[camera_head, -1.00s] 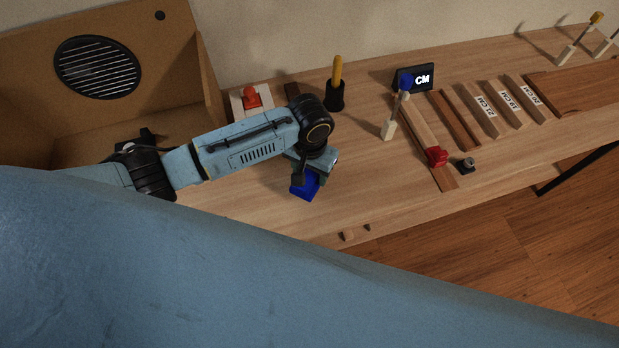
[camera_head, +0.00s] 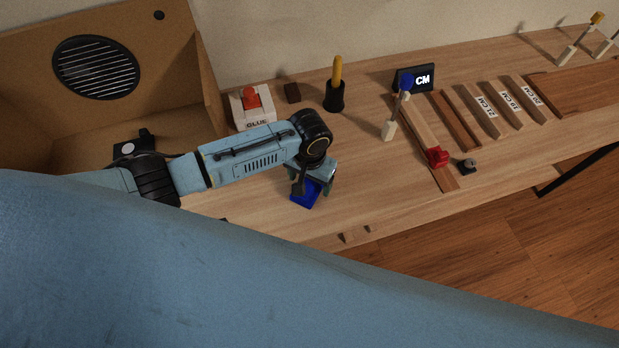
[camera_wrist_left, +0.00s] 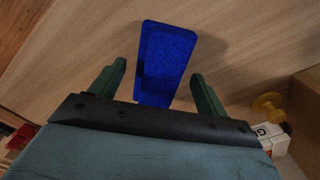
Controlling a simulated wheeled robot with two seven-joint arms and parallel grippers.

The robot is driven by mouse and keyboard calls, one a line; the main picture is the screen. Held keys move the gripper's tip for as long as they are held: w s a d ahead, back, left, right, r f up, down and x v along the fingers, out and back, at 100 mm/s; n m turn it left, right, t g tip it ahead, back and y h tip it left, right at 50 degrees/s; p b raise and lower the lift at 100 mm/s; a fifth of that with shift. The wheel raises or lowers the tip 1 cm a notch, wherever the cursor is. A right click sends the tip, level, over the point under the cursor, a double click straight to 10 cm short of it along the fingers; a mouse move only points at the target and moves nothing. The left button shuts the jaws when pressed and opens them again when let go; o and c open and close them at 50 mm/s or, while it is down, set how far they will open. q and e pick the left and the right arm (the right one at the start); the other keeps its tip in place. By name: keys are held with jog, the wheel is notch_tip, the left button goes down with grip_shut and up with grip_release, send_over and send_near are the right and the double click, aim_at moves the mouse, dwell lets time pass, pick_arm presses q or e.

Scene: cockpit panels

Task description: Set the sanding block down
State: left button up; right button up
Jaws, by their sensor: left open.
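The blue sanding block (camera_head: 306,193) is on the wooden table under my left gripper (camera_head: 312,184), partly hidden by it in the head view. In the left wrist view the block (camera_wrist_left: 165,60) lies flat on the wood, with its near end between the two green fingers of my left gripper (camera_wrist_left: 158,80). The fingers stand wide apart, with a gap on each side of the block. My right gripper is not in view.

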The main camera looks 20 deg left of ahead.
pick_arm(q)
jog(key=shift+r, duration=0.1)
notch_tip(320, 180, up, 12)
jog(key=p, duration=0.1)
jog(key=shift+p, duration=0.4)
dwell(0.5)
